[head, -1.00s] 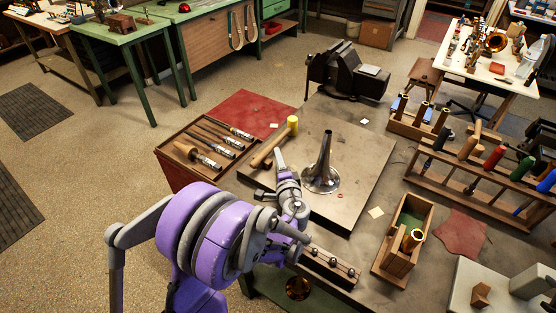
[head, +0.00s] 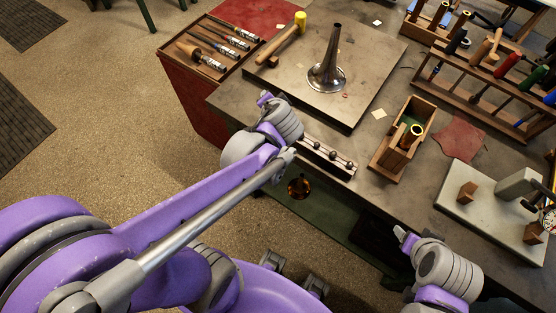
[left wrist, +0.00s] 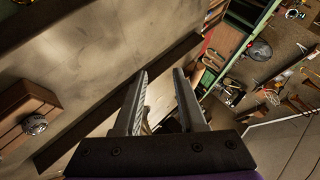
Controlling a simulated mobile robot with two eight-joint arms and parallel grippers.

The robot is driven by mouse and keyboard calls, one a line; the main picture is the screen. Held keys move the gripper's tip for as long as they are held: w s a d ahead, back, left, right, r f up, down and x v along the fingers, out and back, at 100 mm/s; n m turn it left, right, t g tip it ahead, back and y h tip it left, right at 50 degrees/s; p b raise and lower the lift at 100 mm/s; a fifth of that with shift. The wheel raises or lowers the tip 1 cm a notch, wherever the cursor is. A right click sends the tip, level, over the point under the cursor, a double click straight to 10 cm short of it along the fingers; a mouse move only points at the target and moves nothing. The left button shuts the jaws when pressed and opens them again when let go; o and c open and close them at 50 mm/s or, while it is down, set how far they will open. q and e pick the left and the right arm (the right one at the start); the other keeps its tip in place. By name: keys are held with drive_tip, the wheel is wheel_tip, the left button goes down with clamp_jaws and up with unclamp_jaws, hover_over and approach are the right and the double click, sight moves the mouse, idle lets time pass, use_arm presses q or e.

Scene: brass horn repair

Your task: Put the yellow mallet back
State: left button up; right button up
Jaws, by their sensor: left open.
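The yellow mallet (head: 299,22) lies at the back left of the workbench, its yellow head at the far end. Its wooden handle (head: 275,46) points toward the front left, over the left edge of the steel plate (head: 350,105) beside the tool tray. My left gripper (head: 264,98) is in front of the plate's left corner, short of the mallet and apart from it. In the left wrist view the left gripper (left wrist: 160,72) is open, with no mallet clearly visible between its fingers. My right gripper (head: 402,236) is at the lower right; its jaws are too small to judge.
A brass-horn bell (head: 327,76) stands upright on the plate, right of the mallet. A wooden tray (head: 180,62) of handled tools is at left. A row of small knobs (head: 330,157) and a wooden box (head: 385,150) lie along the front. A rack (head: 455,80) stands at right.

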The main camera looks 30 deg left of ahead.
use_arm(q)
drive_tip(key=s+d+f+n+g+h, duration=0.2)
drive_tip(key=s+d+h, duration=0.4)
drive_tip(key=s+d, duration=0.5)
drive_tip(key=s+f, duration=0.1)
drive_tip(key=s, duration=0.2)
drive_tip(key=shift+n+h, duration=0.3)
drive_tip(key=shift+n, duration=0.1)
